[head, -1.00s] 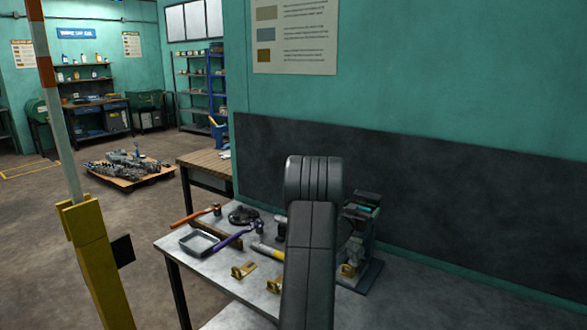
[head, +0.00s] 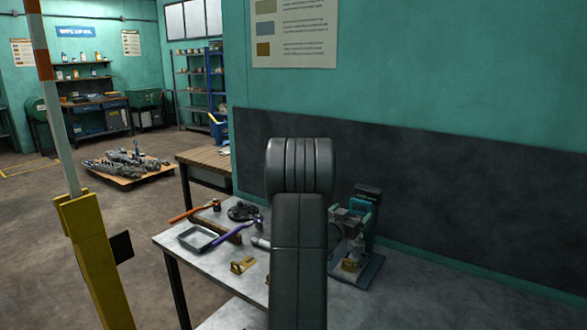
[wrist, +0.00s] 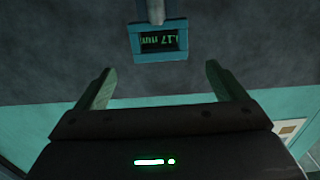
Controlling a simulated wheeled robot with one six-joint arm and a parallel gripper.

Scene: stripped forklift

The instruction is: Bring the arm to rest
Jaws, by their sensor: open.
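My arm (head: 298,240) stands upright in the head view, in front of the metal workbench. Its upper link and rounded joint cover part of the bench top and the dark wall panel. My gripper is not visible in the head view. In the wrist view my gripper (wrist: 158,85) is open, with its two green fingers wide apart and nothing between them. Beyond the fingers is a teal-framed display (wrist: 159,39) with green digits, against a dark grey surface.
The metal workbench (head: 215,268) holds an orange-handled hammer (head: 195,210), a purple-handled hammer (head: 236,228), a grey tray (head: 197,239), a brass bracket (head: 242,265) and a bench device (head: 362,232) right of my arm. A yellow post (head: 93,262) stands at left. Open floor lies between.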

